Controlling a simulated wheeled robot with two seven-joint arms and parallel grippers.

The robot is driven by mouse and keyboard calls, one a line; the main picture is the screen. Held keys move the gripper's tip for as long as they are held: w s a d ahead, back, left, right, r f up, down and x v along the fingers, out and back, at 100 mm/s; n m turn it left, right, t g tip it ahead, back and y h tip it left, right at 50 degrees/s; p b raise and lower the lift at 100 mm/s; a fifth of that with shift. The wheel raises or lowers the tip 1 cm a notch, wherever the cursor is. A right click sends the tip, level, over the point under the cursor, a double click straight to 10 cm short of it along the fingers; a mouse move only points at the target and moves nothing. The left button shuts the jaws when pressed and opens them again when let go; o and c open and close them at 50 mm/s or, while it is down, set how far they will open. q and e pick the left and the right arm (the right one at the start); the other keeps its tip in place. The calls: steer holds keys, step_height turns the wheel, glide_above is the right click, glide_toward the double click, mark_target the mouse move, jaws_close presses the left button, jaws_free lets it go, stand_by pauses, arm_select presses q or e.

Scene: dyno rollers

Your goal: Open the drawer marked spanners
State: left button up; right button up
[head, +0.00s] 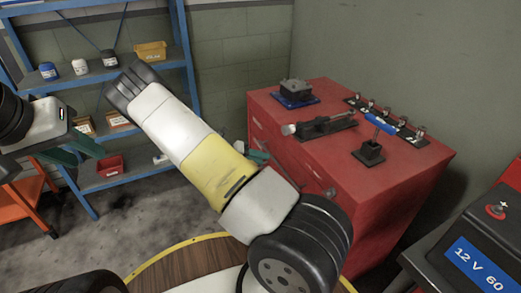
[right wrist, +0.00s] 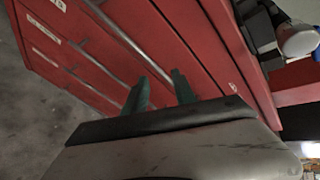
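A red drawer cabinet (head: 350,190) stands at the right in the head view, its front partly hidden by my right arm. In the right wrist view its drawer fronts (right wrist: 75,55) carry long silver handles (right wrist: 118,35) and small white labels, too small and tilted to read. I cannot tell which drawer is marked spanners. My right gripper (right wrist: 162,92) has its two green fingers apart, pointing at the drawer fronts, with one handle running towards the gap. Nothing shows held; contact is unclear. My left gripper (head: 76,152) is at the far left, fingers apart, away from the cabinet.
On the cabinet top are a grey block on a blue base (head: 294,92), a black clamp-like tool (head: 325,125), a blue-handled tool (head: 379,121) and a row of small holders. A blue shelf (head: 130,70) stands behind left. A black 12 V unit (head: 470,245) is at right.

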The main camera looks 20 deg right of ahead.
mark_target(277, 162)
steer(key=d+f+n+h, duration=0.1)
steer(key=d+n, duration=0.1)
steer(key=d+f+n+t+h, duration=0.1)
steer(key=d+f+n, duration=0.1)
steer(key=d, duration=0.1)
steer(key=d+f+n+h, duration=0.1)
steer(key=d+f+n, duration=0.1)
steer(key=shift+d+n, duration=0.3)
jaws_close()
stand_by(1.5)
